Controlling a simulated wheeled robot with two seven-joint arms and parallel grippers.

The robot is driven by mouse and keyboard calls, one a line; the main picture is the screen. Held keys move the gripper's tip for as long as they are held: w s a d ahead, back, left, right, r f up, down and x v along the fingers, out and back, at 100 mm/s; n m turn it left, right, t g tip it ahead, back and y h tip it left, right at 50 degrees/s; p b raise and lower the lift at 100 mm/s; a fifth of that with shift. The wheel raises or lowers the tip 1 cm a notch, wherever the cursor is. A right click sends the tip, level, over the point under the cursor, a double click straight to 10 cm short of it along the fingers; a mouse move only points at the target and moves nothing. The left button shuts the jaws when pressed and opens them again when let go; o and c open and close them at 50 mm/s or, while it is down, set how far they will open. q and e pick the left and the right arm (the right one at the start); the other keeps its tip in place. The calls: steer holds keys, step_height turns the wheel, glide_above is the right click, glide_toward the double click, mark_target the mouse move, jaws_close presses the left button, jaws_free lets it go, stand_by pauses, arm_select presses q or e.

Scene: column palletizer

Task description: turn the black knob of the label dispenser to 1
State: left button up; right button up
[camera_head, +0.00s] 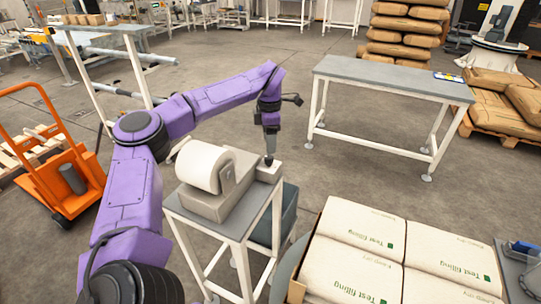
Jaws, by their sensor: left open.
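The label dispenser (212,203) is a beige-grey box with a large white roll (204,166) on it, standing on a small table (244,224) in the middle of the view. My left arm reaches over behind it from the left. My left gripper (269,159) points down at the small raised block at the dispenser's right end. It is open, with its dark tips at or just above the block. The black knob cannot be made out apart from the dark fingertips. Its setting cannot be read. My right gripper is not in view.
Cartons or sacks marked "Test filling" (365,240) fill the lower right. A grey-topped table (390,78) stands behind to the right, near stacked sacks (405,30). An orange hand truck (60,185) is at left. The floor between is clear.

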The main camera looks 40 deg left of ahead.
mark_target(269, 158)
arm_select(q)
step_height(269, 158, down, 6)
steer(key=shift+f, duration=0.1)
steer(key=c, duration=1)
steer(key=shift+p, duration=0.3)
steer(key=shift+c, duration=0.2)
steer(key=shift+d, duration=0.1)
steer(key=m+p, duration=0.2)
steer(key=m, duration=0.1)
steer(key=shift+r, duration=0.25)
steer(key=m+p, duration=0.3)
steer(key=m, duration=0.2)
steer(key=shift+s+m, duration=0.15)
steer(key=shift+m, duration=0.25)
steer(key=m+p, duration=0.2)
steer(key=m, duration=0.2)
steer(key=shift+d+f, duration=0.1)
steer(key=shift+f, duration=0.05)
steer(key=shift+s+f+m+p, duration=0.15)
steer(key=shift+m+p, duration=0.4)
steer(key=shift+m, duration=1.95)
